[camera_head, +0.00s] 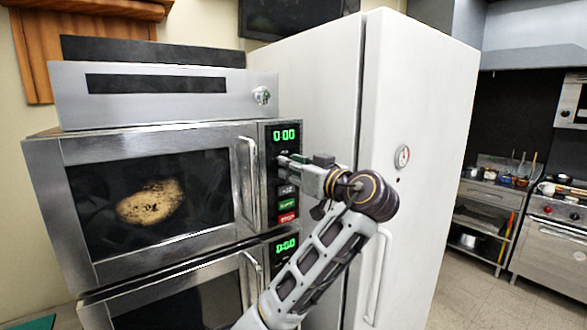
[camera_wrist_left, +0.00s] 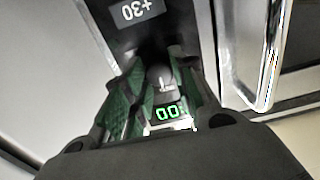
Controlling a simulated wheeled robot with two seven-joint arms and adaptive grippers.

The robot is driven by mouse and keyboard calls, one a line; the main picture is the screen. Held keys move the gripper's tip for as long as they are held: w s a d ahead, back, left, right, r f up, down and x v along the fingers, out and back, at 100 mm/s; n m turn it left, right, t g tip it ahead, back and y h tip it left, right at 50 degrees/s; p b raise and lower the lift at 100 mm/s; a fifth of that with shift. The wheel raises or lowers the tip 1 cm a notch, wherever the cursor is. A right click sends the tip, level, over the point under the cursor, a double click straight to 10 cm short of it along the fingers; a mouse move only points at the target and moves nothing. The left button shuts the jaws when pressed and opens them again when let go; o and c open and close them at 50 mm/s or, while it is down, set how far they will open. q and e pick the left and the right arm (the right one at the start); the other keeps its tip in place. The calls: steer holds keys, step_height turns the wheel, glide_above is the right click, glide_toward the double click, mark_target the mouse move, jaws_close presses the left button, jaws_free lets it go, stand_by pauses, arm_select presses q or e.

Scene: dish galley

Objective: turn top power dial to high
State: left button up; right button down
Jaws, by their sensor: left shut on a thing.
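The upper microwave (camera_head: 45,165) has a control panel with a green 0:00 display (camera_head: 285,134). My left gripper (camera_head: 284,162) is at the panel just below this display, shut on the top power dial. The dial is mostly hidden by the fingers in the head view. In the left wrist view the dark round dial (camera_wrist_left: 160,79) with a pale pointer mark sits between the green-padded fingers (camera_wrist_left: 155,92). The panel appears upside down there, with the display (camera_wrist_left: 169,112) nearer the gripper's palm. My right gripper is not in view.
Below the dial are a +30 button (camera_wrist_left: 137,10), a green start button (camera_head: 287,205) and a red stop button (camera_head: 287,218). The upper door handle (camera_head: 248,180) stands out just left of the panel. A lower microwave (camera_head: 180,295) sits beneath. A white fridge (camera_head: 425,90) stands close on the right.

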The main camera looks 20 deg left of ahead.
arm_select(q)
steer(key=shift+m, duration=0.4)
steer(key=shift+d+m+p, duration=0.1)
steer(key=shift+m+p, duration=1)
steer(key=shift+m, duration=4.3)
steer(key=shift+f, duration=0.1)
steer(key=o, duration=1)
steer(key=shift+w, duration=0.1)
steer(key=shift+d, duration=0.1)
